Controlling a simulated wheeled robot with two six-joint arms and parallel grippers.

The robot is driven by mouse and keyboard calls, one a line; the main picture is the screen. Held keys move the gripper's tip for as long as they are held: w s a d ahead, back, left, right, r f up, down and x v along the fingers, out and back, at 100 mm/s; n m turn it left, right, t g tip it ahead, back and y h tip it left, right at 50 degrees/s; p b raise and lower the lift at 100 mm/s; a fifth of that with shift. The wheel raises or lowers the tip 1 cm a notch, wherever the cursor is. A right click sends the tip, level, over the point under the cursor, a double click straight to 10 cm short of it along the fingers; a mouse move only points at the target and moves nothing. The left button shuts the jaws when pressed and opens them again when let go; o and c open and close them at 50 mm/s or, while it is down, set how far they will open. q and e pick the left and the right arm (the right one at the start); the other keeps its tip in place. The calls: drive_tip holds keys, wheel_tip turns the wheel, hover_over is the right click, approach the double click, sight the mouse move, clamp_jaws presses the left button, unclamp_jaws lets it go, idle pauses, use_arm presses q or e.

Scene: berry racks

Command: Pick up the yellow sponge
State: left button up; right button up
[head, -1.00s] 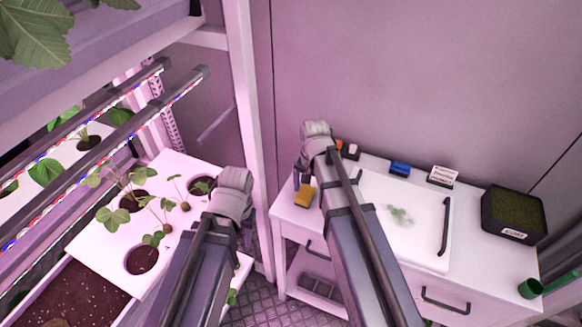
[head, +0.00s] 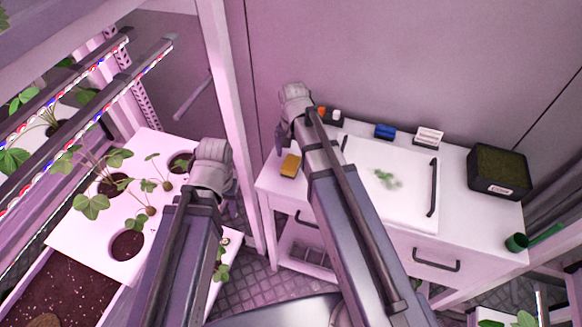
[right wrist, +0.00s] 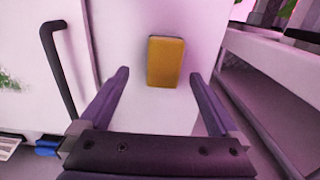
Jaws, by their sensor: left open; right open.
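The yellow sponge (head: 291,165) lies on the left end of the white cabinet top in the head view. In the right wrist view the sponge (right wrist: 166,62) lies flat, ahead of and between the fingertips. My right gripper (right wrist: 158,76) is open and empty, pointing down at the cabinet top. In the head view my right gripper (head: 281,138) is partly hidden by its own wrist, just above and left of the sponge. My left gripper (head: 230,203) is open, beside the plant tray, mostly hidden behind its wrist.
A blue item (head: 385,131), a small card box (head: 429,137) and a black planter (head: 498,172) stand behind. The plant rack's white tray (head: 80,233) is at the left.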

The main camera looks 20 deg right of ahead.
sight(291, 163)
drive_tip(key=f+b, duration=0.4)
drive_tip(key=f, duration=0.1)
drive_tip(key=shift+w+a+b, duration=0.1)
drive_tip(key=shift+a+b, duration=0.2)
drive_tip(key=shift+r, duration=0.1)
drive_tip(key=c, duration=1.4)
wheel_tip(291, 163, up, 10)
drive_tip(key=p, duration=1)
